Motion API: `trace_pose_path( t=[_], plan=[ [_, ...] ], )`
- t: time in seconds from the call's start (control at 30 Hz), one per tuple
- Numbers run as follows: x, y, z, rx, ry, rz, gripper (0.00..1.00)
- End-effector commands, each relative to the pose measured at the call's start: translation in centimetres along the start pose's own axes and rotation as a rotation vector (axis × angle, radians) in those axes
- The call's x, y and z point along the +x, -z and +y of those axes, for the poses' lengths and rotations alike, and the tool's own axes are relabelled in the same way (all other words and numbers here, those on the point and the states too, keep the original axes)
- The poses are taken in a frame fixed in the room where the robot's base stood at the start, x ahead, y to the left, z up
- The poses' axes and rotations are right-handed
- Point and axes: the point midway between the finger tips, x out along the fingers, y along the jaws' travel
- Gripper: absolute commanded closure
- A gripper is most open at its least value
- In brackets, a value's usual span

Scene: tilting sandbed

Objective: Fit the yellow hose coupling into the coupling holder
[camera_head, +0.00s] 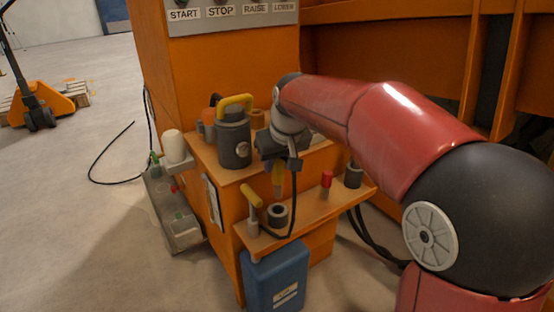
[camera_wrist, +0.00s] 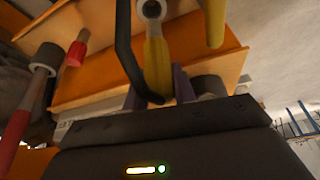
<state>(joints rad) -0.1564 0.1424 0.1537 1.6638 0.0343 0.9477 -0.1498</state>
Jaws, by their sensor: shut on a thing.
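The yellow hose coupling (camera_wrist: 157,65) is between the fingers of my gripper (camera_wrist: 157,90) in the wrist view, and the jaws are shut on it. In the head view the coupling (camera_head: 278,181) hangs below my gripper (camera_head: 278,166), roughly upright. A dark grey ring (camera_head: 277,215) on the lower orange shelf, seemingly the coupling holder, stands below the coupling. In the wrist view the ring (camera_wrist: 152,8) shows its round opening near the coupling's far end. They look apart in the head view; the exact gap is unclear.
A yellow-handled piece (camera_head: 252,194) stands left of the ring, and a red-topped piece (camera_head: 326,182) right of it. A grey cylinder (camera_head: 353,174) is at the shelf's right end. A grey canister (camera_head: 234,143) stands on the upper ledge. A black hose (camera_head: 294,205) hangs beside the coupling.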

Motion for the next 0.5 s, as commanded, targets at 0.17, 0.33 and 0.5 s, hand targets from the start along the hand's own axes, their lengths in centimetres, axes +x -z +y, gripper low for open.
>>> trace_pose_path(
  t=[0.17,0.33,0.5],
  plan=[
    [2.0,-0.8,0.0,0.000,0.000,0.001,1.00],
    [2.8,-1.2,0.0,0.000,0.000,0.000,1.00],
    [2.9,-1.2,0.0,0.000,0.000,0.000,1.00]
  ],
)
